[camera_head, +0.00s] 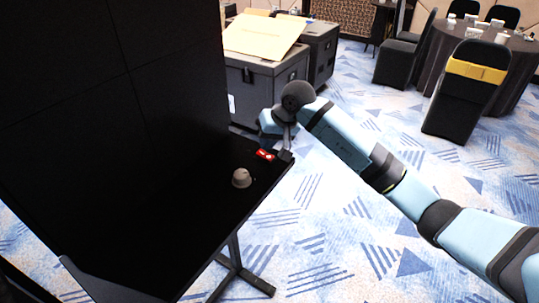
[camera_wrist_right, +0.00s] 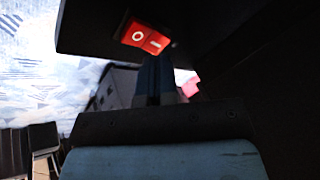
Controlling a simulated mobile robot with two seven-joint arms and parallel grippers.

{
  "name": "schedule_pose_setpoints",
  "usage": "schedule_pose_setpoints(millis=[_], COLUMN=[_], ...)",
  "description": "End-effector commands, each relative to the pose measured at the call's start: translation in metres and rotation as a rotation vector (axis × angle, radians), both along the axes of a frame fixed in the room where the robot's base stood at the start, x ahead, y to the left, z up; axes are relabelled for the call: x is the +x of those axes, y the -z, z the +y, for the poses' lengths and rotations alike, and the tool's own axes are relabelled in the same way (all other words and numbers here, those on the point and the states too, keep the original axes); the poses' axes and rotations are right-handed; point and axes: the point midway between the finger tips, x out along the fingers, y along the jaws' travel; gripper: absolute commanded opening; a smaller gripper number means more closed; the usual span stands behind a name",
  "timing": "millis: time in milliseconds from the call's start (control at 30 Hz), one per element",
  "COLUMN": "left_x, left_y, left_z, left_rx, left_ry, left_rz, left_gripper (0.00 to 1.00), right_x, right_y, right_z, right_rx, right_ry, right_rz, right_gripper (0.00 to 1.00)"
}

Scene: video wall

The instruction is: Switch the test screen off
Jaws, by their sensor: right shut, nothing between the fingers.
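A red rocker switch (camera_head: 265,155) sits near the far right edge of a black table (camera_head: 200,225). In the right wrist view the switch (camera_wrist_right: 147,36) shows a white circle and a white dash; which side is pressed in I cannot tell. My right gripper (camera_head: 285,155) is shut and empty, at the table edge just right of the switch. In the wrist view its fingers (camera_wrist_right: 154,75) point toward the switch; whether they touch it is unclear. The large screen panels (camera_head: 100,80) at the left are black. My left gripper is not in view.
A grey knob (camera_head: 242,178) stands on the table, nearer than the switch. Black cases (camera_head: 268,85) with a cardboard sheet (camera_head: 263,36) stand behind. Chairs (camera_head: 465,95) and a round table (camera_head: 440,50) are at the back right.

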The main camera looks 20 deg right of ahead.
Motion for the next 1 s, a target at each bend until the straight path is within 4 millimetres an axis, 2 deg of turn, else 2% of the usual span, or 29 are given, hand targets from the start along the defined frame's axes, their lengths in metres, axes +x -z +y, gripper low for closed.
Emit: schedule_pose_setpoints(millis=[267,700,1000], left_x=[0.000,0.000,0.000], left_y=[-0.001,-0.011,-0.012], left_z=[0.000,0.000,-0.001], left_rx=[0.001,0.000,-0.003], left_ry=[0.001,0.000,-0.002], left_rz=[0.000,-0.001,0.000], left_gripper=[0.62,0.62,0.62], right_x=[0.001,0.011,0.012], right_y=[-0.004,-0.044,-0.047], right_z=[0.000,0.008,0.009], right_rx=[-0.001,-0.001,-0.001], right_ry=[0.001,0.001,0.001], right_rz=[-0.001,-0.001,0.001], right_gripper=[0.00,0.00,0.00])
